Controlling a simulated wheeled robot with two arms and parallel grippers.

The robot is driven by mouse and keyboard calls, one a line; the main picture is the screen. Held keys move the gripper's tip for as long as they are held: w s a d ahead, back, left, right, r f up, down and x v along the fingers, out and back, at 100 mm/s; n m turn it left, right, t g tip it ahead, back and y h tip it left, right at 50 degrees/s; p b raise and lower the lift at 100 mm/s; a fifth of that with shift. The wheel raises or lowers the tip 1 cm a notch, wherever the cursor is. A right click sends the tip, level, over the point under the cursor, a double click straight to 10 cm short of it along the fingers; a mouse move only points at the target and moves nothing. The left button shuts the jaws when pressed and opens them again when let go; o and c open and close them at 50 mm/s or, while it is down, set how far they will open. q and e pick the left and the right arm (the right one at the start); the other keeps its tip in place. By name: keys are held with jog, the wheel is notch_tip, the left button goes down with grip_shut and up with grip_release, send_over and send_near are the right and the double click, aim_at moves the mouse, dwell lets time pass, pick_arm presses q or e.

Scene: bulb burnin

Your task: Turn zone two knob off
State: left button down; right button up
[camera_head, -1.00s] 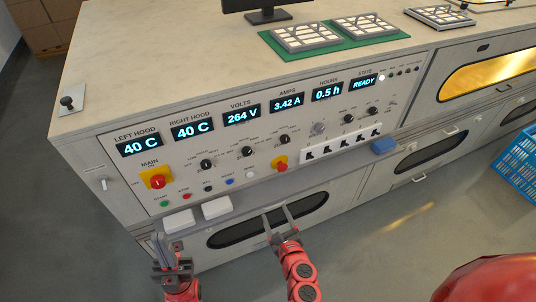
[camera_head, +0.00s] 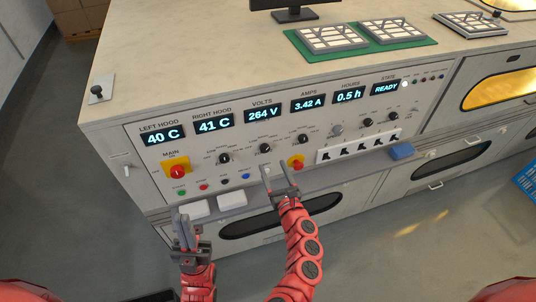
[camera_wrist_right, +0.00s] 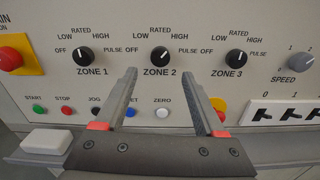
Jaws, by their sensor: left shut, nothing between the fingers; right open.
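The zone two knob (camera_wrist_right: 160,55) is a black dial labelled ZONE 2 on the control panel, with marks OFF, LOW, RATED, HIGH and PULSE around it. Its pale pointer seems to lean up and right, away from OFF. In the head view the knob (camera_head: 264,148) is the middle of three black dials. My right gripper (camera_head: 276,169) is open and empty, just in front of and below this knob. In the right wrist view its fingertips (camera_wrist_right: 160,74) lie below the knob, one to each side, not around it. My left gripper (camera_head: 185,227) is shut and empty, low before the panel's left part.
The zone 1 knob (camera_wrist_right: 83,56) and zone 3 knob (camera_wrist_right: 237,57) flank it. Small push buttons, including a white ZERO button (camera_wrist_right: 162,113), sit below. A red-and-yellow main switch (camera_head: 177,170) is at left. White blocks (camera_head: 232,200) rest on the ledge.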

aim_at(266, 151)
jog(key=shift+x, duration=3.05)
grip_shut()
